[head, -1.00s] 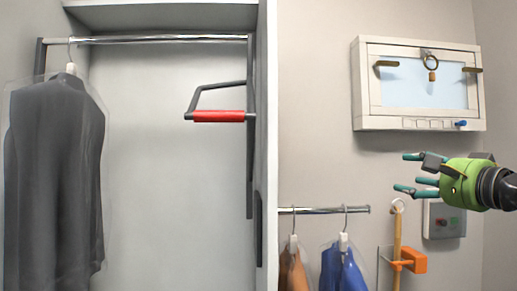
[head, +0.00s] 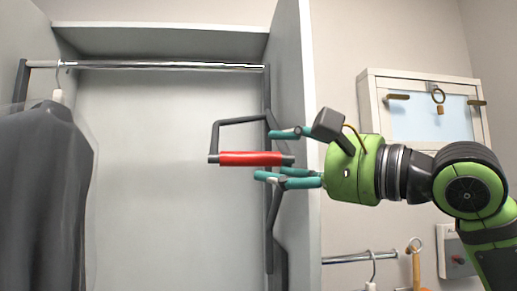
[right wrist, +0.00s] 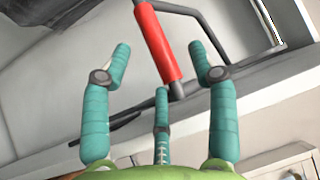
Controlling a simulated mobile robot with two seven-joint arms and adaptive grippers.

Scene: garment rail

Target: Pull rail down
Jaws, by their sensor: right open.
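The wardrobe rail (head: 170,66) is a chrome bar across the top of the open wardrobe, held on dark side arms. Its pull handle has a red grip (head: 250,159) on a dark bracket at the right end. My right gripper (head: 278,156) is open at the right end of the red grip, with teal fingers above and below it in the head view. In the right wrist view the red grip (right wrist: 157,42) lies between the spread outer fingers, beyond the middle one. I cannot tell whether any finger touches it. My left gripper is not in view.
A dark garment in a clear cover (head: 45,190) hangs at the left end of the rail. The wardrobe's right side panel (head: 296,120) stands close by my right gripper. A white wall cabinet (head: 425,110) and a lower short rail (head: 358,257) are on the right.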

